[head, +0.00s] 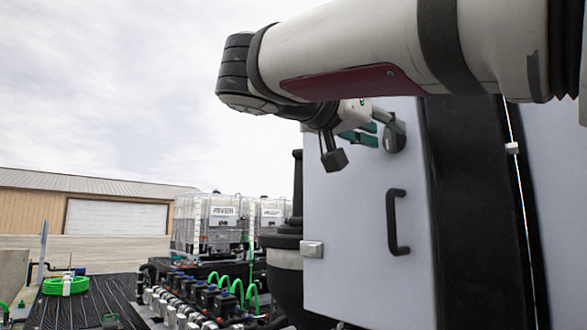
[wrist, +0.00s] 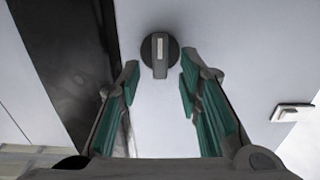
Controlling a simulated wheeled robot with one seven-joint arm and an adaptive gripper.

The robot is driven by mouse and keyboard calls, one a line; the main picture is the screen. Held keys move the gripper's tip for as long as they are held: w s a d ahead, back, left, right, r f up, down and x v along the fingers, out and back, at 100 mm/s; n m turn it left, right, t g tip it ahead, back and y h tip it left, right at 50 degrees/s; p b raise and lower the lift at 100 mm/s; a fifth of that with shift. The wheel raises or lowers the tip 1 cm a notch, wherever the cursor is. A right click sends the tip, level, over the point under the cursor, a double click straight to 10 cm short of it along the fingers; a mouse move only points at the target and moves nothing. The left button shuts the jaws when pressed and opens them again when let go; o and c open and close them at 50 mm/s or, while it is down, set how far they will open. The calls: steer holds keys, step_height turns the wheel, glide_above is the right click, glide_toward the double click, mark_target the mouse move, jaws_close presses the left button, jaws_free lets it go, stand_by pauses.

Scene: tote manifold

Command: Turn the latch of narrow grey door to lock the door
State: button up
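The narrow grey door (head: 345,230) stands upright at the right of the head view and fills the middle of the wrist view (wrist: 155,20). Its latch (wrist: 160,55) is a dark round knob with a raised grip bar and a pale stripe, which lies upright in the wrist view. In the head view the latch (head: 395,137) is near the door's upper right edge. My gripper (wrist: 159,82) is open and empty, with green-padded fingers apart on either side of the latch's line. In the head view my gripper (head: 360,136) is just left of the latch; contact cannot be told.
A black bar handle (head: 397,222) juts from the door below the latch. A small pale hinge-like block (head: 312,249) is at the door's left edge. A black strip (head: 470,210) runs beside the door. Pipework and valves (head: 205,298) and white tanks (head: 210,225) stand further left.

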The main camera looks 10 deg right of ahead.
steer(key=shift+w+d, duration=0.25)
steer(key=shift+d, duration=0.1)
steer(key=shift+c, duration=0.4)
jaws_close()
